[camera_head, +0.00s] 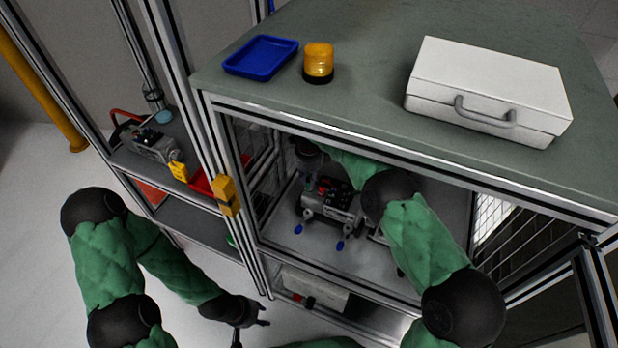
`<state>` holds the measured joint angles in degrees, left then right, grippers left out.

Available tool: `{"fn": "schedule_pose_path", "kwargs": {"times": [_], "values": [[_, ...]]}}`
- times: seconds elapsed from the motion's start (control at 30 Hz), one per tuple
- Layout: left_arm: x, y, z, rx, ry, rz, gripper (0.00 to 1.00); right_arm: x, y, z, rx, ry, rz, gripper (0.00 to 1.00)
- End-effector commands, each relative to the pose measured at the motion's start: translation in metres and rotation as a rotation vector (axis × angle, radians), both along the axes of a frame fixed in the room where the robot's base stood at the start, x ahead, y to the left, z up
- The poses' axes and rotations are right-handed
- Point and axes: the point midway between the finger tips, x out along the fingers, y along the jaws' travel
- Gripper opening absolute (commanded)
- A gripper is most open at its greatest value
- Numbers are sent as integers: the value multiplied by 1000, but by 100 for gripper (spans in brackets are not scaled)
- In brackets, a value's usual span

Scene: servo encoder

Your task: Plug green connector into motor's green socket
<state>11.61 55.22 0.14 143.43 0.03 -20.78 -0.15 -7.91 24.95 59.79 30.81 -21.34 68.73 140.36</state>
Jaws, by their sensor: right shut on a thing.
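A grey motor unit (333,203) with red and black parts on top and blue-tipped feet stands inside the cabinet. I cannot make out its green socket. My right arm reaches into the cabinet over the unit. My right gripper (306,153) is at the cabinet's upper left, behind and above the unit. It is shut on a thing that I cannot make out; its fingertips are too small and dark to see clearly. I cannot identify the green connector anywhere. My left gripper (250,330) is outside the cabinet, low in front, with its fingers apart and empty.
The cabinet's front rail (400,152) and left posts frame the opening. On its top (370,40) are a blue tray (261,57), an orange beacon (318,63) and a white case (490,88). A side shelf at left holds another grey device (150,143). The floor at left is clear.

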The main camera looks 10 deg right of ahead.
Motion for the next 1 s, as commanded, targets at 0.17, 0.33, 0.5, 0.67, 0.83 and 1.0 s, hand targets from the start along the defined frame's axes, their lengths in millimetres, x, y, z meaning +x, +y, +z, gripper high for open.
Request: {"fn": "schedule_pose_path", "kwargs": {"times": [0.17, 0.33, 0.5, 0.67, 0.83, 1.0], "values": [[0, 0, 0, 0, 0, 0, 40, 0, 0, 0, 0, 0, 0, 23], [0, 0, 0, 0, 0, 0, 40, 0, 0, 0, 0, 0, 0, 48], [0, 0, 0, 0, 0, 0, 40, 0, 0, 0, 0, 0, 0, 48], [0, 0, 1, 0, 0, 0, 40, 0, 0, 2, 0, 0, 0, 48], [0, 0, 2, 0, 0, 0, 40, 0, 0, 11, 0, -1, 0, 48], [0, 0, -11, 0, 0, 0, 40, 0, 0, 6, 1, -2, 0, 48]]}}
